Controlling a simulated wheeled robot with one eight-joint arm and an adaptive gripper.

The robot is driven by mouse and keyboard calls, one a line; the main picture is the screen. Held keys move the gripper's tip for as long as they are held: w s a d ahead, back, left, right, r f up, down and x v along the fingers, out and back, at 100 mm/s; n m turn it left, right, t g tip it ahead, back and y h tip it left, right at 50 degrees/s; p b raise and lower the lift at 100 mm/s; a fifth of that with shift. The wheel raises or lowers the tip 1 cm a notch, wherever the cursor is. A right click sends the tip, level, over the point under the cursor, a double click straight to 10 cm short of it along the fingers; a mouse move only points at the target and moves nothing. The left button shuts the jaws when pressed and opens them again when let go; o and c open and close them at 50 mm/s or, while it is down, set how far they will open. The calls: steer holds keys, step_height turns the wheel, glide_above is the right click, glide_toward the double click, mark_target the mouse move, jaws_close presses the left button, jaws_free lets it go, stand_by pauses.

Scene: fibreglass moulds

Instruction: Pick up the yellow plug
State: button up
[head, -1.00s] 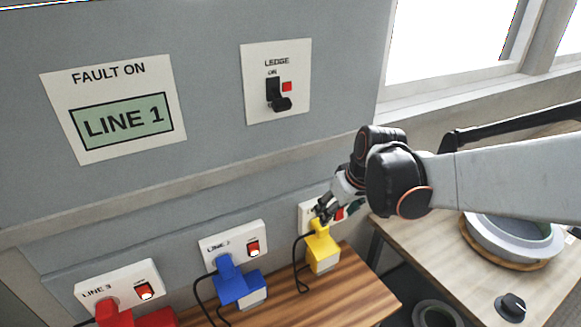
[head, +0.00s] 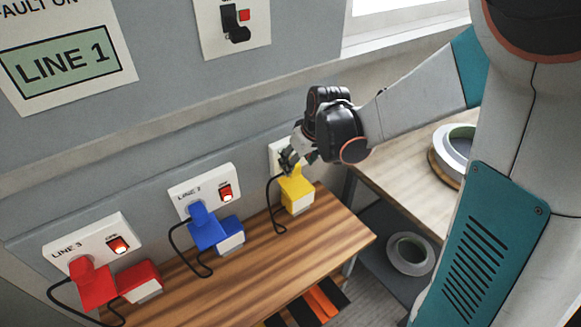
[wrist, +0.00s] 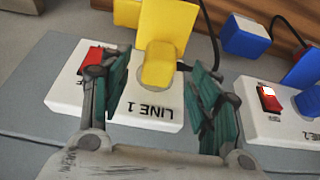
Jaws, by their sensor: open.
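The yellow plug (head: 295,190) is at the rightmost wall socket, on the LINE 1 plate, with its bulky yellow body over the wooden ledge. In the wrist view the yellow plug (wrist: 160,62) lies between and beyond the fingertips. My gripper (head: 293,162) is at this socket, just above the plug. Its two green-padded fingers (wrist: 158,95) are spread apart, one on each side of the plug's near part, with space visible on both sides. The LINE 1 plate (wrist: 140,115) has a red switch, partly behind the left finger.
A blue plug (head: 208,228) sits in the LINE 2 socket and a red plug (head: 95,285) in LINE 3, both with lit red switches. Black cords hang over the wooden ledge (head: 270,265). A workbench (head: 400,185) stands at the right.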

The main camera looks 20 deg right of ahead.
steer(key=b+x, duration=0.1)
steer(key=x, duration=0.3)
steer(key=shift+w+f, duration=0.15)
steer(key=shift+f, duration=0.05)
steer(key=c, duration=1.3)
steer(key=shift+o, duration=0.2)
steer(key=shift+r, duration=0.15)
